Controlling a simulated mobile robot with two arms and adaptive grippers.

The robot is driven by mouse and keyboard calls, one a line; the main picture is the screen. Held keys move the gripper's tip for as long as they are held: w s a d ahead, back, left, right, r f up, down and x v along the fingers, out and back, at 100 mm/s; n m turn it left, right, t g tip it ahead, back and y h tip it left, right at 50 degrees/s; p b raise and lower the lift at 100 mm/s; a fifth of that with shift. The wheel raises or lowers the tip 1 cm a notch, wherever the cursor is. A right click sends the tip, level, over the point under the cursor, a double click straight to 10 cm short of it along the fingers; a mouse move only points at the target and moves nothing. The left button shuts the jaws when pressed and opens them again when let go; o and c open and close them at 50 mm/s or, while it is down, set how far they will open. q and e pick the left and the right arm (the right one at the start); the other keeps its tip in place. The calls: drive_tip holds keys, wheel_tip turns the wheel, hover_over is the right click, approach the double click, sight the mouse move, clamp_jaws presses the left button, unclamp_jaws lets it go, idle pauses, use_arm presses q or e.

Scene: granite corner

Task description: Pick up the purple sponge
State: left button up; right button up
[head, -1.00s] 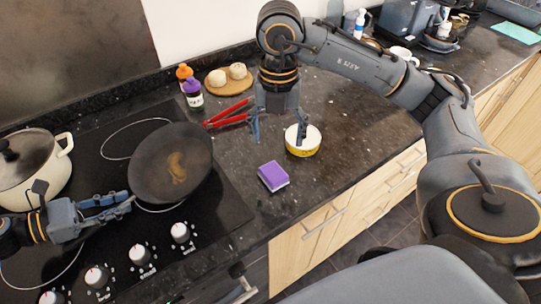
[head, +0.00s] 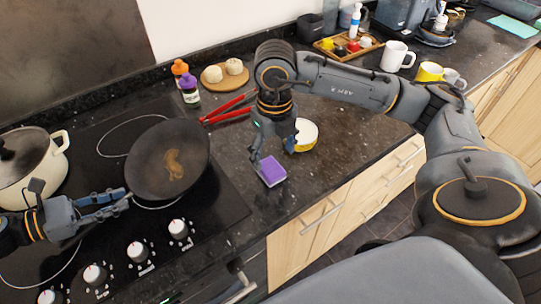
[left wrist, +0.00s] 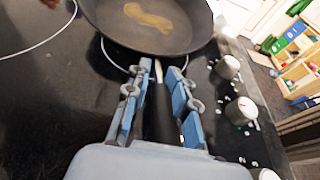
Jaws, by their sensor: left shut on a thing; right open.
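The purple sponge (head: 271,172) lies flat on the dark granite counter, right of the stove. My right gripper (head: 268,158) points down over it with open fingers, one at the sponge's left edge; the other is partly hidden, and I cannot tell whether they touch it. My left gripper (head: 122,200) is shut on the handle of the dark frying pan (head: 150,165), at the front left. In the left wrist view the pan handle (left wrist: 160,115) runs between the blue fingers, and the pan (left wrist: 115,30) holds a brown streak of food.
A white and yellow bowl (head: 303,135) stands just behind the sponge. A cream pot (head: 30,165) stands on the stove. Counter front of the sponge is clear.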

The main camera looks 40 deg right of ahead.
sight(271, 168)
drive_tip(key=shift+w+a+f, duration=0.15)
drive_tip(key=shift+f, duration=1.2)
drive_tip(key=shift+w+a+f, duration=0.1)
drive_tip(key=shift+f, duration=1.25)
drive_tip(key=c, duration=1)
drive_tip(key=shift+r, duration=0.1)
